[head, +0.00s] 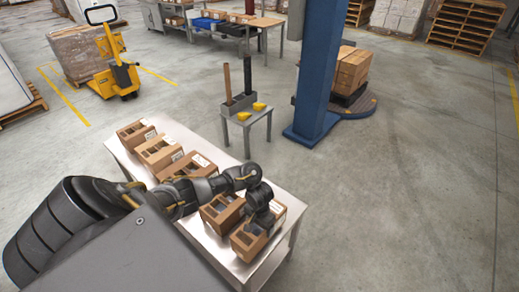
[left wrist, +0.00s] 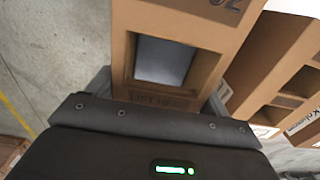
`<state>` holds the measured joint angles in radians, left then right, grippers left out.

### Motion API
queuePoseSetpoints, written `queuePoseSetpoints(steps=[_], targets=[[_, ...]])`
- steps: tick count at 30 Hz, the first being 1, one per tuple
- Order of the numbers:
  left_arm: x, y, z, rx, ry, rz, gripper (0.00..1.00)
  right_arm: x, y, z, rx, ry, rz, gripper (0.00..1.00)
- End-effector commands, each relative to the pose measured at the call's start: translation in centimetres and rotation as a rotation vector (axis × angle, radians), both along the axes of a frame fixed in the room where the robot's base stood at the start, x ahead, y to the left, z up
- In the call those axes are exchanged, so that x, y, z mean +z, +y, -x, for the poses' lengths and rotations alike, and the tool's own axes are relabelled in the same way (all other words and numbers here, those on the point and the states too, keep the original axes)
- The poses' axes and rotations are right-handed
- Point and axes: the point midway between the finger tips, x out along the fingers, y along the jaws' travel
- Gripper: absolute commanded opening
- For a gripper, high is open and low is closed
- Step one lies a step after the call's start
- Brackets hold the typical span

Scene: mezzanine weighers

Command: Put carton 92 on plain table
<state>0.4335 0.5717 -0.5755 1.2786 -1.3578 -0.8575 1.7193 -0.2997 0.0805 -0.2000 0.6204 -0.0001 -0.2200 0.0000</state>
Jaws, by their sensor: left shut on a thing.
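My left gripper (head: 258,222) is shut on a brown cardboard carton (head: 245,243) at the near right end of a pale metal-topped table (head: 187,133). In the left wrist view the carton (left wrist: 225,62) fills the upper middle, with a square opening and printing that ends in a 2, cut by the top edge. I cannot tell whether it rests on the table or is slightly raised. Which table is the plain one is not marked. My right gripper is not in view.
Several similar cartons (head: 158,152) stand along the metal-topped table. Floor (head: 410,190) on the right is clear.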

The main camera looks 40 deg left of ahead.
Motion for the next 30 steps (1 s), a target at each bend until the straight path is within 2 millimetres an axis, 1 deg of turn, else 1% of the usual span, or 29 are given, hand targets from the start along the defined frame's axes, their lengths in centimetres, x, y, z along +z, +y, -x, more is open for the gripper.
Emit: queuePoseSetpoints(steps=[1,3,6,18,19,21,23,30], targets=[[-1.1,-0.1,0.1,0.001,0.004,0.0,0.25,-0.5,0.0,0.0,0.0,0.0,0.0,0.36],[-2.1,0.0,0.1,0.002,0.002,-0.001,0.25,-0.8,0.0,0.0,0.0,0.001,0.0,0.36],[-2.9,-0.1,0.0,0.0,0.001,0.001,0.25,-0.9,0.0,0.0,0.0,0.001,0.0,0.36],[-3.4,-0.1,0.0,0.001,0.0,0.001,0.25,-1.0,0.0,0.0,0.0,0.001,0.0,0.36],[-3.3,-0.1,0.0,0.001,0.001,0.001,0.84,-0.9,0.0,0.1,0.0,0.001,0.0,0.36],[-3.3,-0.1,0.0,0.0,0.0,0.001,0.93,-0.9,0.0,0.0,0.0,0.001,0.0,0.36],[-3.3,-0.1,0.0,0.0,0.0,0.001,1.0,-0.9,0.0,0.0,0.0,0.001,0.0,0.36],[-3.1,0.0,0.0,0.0,0.0,0.001,1.0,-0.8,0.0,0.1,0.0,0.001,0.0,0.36]])
